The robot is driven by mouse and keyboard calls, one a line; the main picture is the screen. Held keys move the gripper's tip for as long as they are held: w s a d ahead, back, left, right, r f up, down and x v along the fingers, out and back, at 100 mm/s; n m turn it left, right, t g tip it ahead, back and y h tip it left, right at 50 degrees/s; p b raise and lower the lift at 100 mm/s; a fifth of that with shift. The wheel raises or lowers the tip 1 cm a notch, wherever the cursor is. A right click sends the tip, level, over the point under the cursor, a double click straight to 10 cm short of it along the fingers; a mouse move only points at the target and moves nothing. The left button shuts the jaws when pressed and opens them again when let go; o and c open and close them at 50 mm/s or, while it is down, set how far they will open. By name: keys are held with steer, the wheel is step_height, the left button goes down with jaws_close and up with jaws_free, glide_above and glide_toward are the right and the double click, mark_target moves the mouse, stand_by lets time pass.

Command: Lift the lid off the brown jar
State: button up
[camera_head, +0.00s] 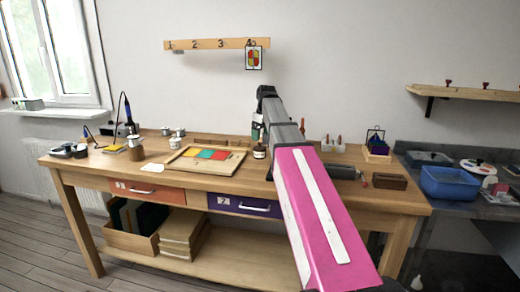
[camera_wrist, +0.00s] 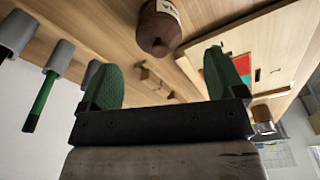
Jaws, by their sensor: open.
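The brown jar (camera_head: 259,152) stands on the workbench in the head view, just right of the framed panel. It is small and dark, with a pale label. In the wrist view the brown jar (camera_wrist: 165,12) is at the top centre, and its round brown lid (camera_wrist: 154,44) faces the camera and sits on it. My gripper (camera_wrist: 161,72) is open, its two green fingers wide apart with nothing between them. The lid appears beyond the fingertips, roughly centred between them, untouched. In the head view my gripper (camera_head: 258,130) is above the jar, partly hidden by my arm.
The wooden frame with coloured panes (camera_head: 242,158) lies left of the jar. Grey holders with green-handled tools (camera_wrist: 45,85) are at the left of the wrist view. A brown block (camera_head: 389,181) and a blue bin (camera_head: 449,184) are farther right. Bench in front of the jar is clear.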

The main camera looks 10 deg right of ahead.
mark_target(260, 143)
steer(key=shift+w+a+f, duration=0.1)
steer(key=shift+w+f, duration=0.1)
steer(key=shift+f, duration=0.65)
steer(key=shift+w+a+f, duration=0.15)
steer(key=shift+f, duration=0.75)
steer(key=shift+w+a+f, duration=0.1)
steer(key=shift+w+f, duration=0.1)
steer(key=shift+f, duration=0.65)
steer(key=c, duration=1)
